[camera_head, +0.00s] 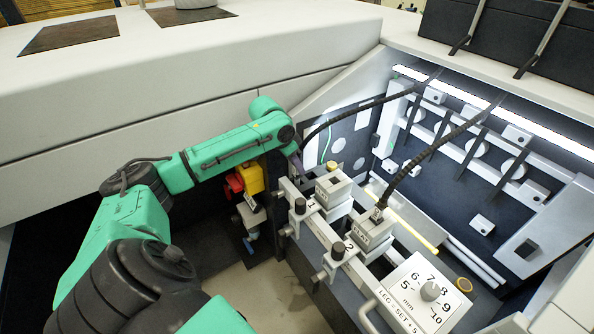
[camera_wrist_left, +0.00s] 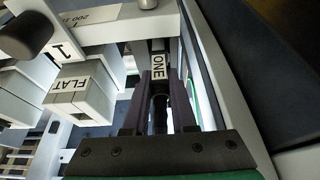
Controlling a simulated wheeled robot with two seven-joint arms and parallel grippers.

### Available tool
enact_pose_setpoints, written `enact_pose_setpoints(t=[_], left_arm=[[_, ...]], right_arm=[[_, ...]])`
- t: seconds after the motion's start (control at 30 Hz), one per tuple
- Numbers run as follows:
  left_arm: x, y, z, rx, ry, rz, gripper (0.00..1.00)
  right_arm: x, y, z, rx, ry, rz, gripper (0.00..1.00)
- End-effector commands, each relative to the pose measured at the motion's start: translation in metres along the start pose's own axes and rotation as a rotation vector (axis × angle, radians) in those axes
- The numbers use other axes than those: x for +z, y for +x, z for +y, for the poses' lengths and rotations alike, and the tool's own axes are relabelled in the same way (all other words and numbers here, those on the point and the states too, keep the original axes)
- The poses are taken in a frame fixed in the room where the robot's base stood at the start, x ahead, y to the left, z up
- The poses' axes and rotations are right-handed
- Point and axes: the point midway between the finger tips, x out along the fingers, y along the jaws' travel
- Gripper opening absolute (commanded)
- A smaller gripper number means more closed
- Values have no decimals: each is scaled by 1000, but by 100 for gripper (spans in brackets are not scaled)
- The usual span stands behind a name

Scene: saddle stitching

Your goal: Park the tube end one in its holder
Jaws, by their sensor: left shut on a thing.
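Tube end one, with a white label reading ONE (camera_wrist_left: 158,67), is between the dark fingers of my left gripper (camera_head: 297,165). In the left wrist view, my left gripper (camera_wrist_left: 159,84) is shut on it. Its black tube (camera_head: 345,112) arcs from the upper right down to the gripper in the head view. The gripper is at the left end of the machine bay, just left of the station marked 1. I cannot tell which part is the holder, or whether the tube end touches one. My right gripper is out of view.
A grey block (camera_head: 333,186) stands at station 1; a block labelled FLAT (camera_wrist_left: 78,88) is beside the gripper in the wrist view. A second black tube (camera_head: 430,150) runs into the block (camera_head: 372,232) at station 2. A dial panel (camera_head: 425,293) is front right. Red and yellow parts (camera_head: 249,178) hang below my arm.

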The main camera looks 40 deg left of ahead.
Motion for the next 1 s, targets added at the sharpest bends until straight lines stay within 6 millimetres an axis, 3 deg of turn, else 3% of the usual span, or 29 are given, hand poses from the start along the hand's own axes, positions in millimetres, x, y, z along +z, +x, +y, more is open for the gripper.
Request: enact_pose_setpoints(t=[0.13,0.43,0.47,0.53,0.87,1.0], left_arm=[[9,21,0,1,-1,-1,0],[10,23,0,0,-1,0,0],[10,24,0,0,-1,0,28],[10,24,0,0,-1,0,54],[9,22,0,-1,0,0,54],[9,8,-2,-3,0,0,54]], right_arm=[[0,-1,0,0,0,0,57],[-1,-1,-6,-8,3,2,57],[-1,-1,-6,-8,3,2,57],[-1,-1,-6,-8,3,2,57],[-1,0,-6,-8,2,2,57],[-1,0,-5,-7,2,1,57]])
